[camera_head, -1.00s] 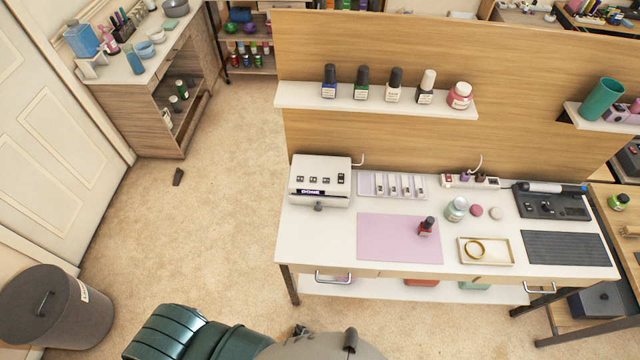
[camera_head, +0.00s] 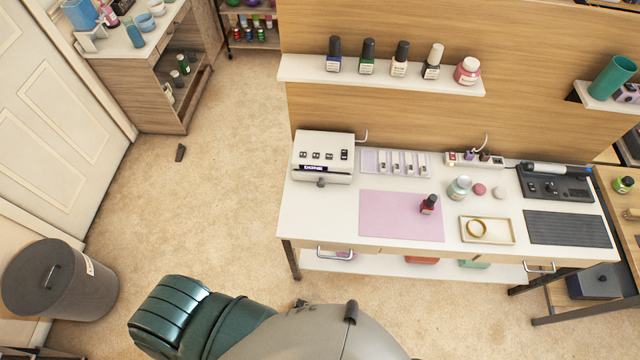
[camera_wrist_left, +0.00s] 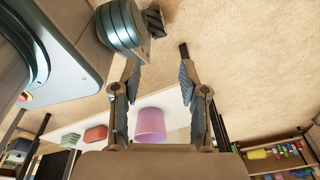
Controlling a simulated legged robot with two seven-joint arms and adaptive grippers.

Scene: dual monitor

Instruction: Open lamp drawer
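The lamp (camera_head: 323,148) is a white box with switches and a small lit display on top, at the left end of the white table. A grey knob (camera_head: 321,182) sticks out from its front, and I see no opened gap there. My left gripper (camera_wrist_left: 160,75) shows in the left wrist view with its two fingers apart and nothing between them. It hangs over the carpet side of the scene, away from the lamp. The lamp cannot be made out in the left wrist view. My right gripper is in neither view.
The table (camera_head: 325,217) also holds a pink mat (camera_head: 400,215), a red polish bottle (camera_head: 428,204) and a tray (camera_head: 487,238). A pink bin (camera_wrist_left: 151,122) shows in the wrist view. A trash can (camera_head: 60,280) stands at left.

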